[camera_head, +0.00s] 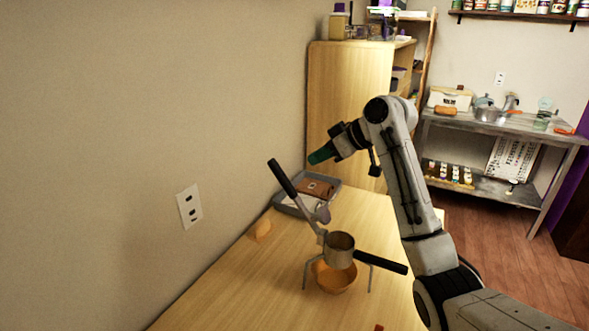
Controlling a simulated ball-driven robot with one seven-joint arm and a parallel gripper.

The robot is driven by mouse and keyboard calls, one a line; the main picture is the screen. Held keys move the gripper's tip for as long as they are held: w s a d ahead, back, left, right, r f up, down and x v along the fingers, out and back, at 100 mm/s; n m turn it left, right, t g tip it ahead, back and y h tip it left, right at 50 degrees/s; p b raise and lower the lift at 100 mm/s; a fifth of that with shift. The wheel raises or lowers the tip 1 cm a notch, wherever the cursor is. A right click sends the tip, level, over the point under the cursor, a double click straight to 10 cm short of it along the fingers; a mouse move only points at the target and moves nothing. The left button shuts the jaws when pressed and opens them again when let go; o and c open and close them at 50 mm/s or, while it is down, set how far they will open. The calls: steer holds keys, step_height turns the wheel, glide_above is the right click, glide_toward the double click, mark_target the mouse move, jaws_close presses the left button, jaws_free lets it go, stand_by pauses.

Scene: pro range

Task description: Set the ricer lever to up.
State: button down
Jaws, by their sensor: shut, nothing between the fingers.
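The ricer (340,251) stands on the wooden table on thin legs, a metal cup above an orange bowl (335,277). Its lever (284,179) has a black grip and slants up to the left from the hinge beside the cup. A second black handle (382,262) sticks out to the right, roughly level. My gripper (312,159) has green fingertips and is shut and empty. It is in the air above and to the right of the lever's upper end, apart from it in the picture. The depth between them is hard to tell.
A grey tray (277,200) with a brown item lies behind the ricer. A wall outlet (189,206) is at left. A tall cabinet (345,100) stands behind the table. The table's front left is clear.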

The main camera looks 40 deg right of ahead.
mark_target(283, 173)
steer(key=p+x, duration=0.1)
steer(key=x, duration=0.8)
steer(key=shift+w+f+p, duration=0.15)
steer(key=shift+w+p, duration=0.05)
steer(key=shift+p, duration=0.15)
steer(key=shift+b+x, duration=0.65)
steer(key=shift+x, duration=0.7)
steer(key=shift+a, duration=0.1)
steer(key=shift+r, duration=0.25)
